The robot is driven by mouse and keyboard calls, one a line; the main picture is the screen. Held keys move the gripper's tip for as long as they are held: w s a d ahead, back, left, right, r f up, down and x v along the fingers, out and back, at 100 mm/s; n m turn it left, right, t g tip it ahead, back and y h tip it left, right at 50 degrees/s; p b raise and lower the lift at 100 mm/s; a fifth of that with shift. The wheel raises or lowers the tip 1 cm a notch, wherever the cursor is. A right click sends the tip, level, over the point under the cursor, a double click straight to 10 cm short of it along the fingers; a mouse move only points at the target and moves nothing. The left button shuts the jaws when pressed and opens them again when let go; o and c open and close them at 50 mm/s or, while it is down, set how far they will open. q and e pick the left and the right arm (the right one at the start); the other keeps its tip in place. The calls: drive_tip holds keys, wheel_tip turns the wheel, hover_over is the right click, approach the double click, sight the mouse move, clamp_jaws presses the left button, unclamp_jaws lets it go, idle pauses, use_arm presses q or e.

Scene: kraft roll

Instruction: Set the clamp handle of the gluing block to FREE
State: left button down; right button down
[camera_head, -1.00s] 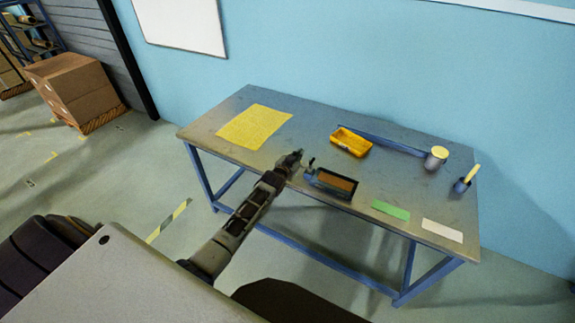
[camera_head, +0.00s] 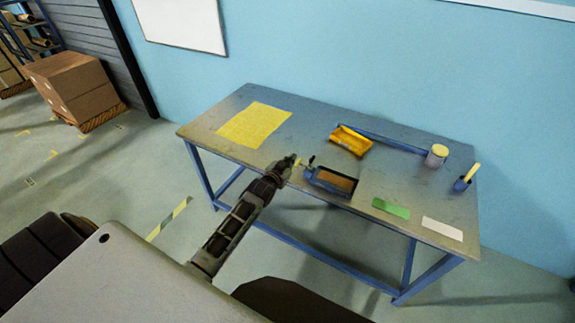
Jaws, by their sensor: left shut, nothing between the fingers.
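The gluing block (camera_head: 331,180) is a blue-grey box with a brown top face near the front edge of the table. Its clamp handle (camera_head: 311,161) is a small dark knob standing up at the block's left end. The handle's setting is too small to read. My left gripper (camera_head: 296,162) is just left of the handle, shut and empty, its tip pointing toward the block. I cannot tell whether it touches the handle. My right gripper is not in view.
The table (camera_head: 190,131) also bears a yellow sheet (camera_head: 254,125), a yellow tray (camera_head: 351,141), a can (camera_head: 436,156), a brush in a blue pot (camera_head: 465,181), a green card (camera_head: 391,208) and a white card (camera_head: 442,229). A blue rail (camera_head: 385,141) lies behind.

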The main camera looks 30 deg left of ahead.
use_arm(q)
drive_tip(key=shift+v, duration=1.25)
drive_tip(key=shift+r, duration=0.15)
drive_tip(key=s+a+f+g, duration=0.1)
drive_tip(key=s+f+g, duration=0.3)
drive_tip(key=f, duration=1)
drive_tip(key=s+a+f+g, duration=0.1)
drive_tip(key=s+f, duration=0.5)
drive_tip(key=f, duration=0.9)
drive_tip(key=s+d+f+g, duration=0.2)
drive_tip(key=s+f+g, duration=0.2)
drive_tip(key=s+f, duration=1.2)
drive_tip(key=s+d+f+g, duration=0.1)
drive_tip(key=s+f, duration=0.2)
drive_tip(key=s, duration=0.7)
drive_tip(key=s+d+f+g, duration=0.2)
drive_tip(key=s+f, duration=0.2)
drive_tip(key=s, duration=0.5)
drive_tip(key=s+d+f+g, duration=0.2)
drive_tip(key=s+f, duration=0.1)
drive_tip(key=s, duration=0.7)
drive_tip(key=shift+s+f, duration=0.25)
drive_tip(key=shift+s, duration=0.15)
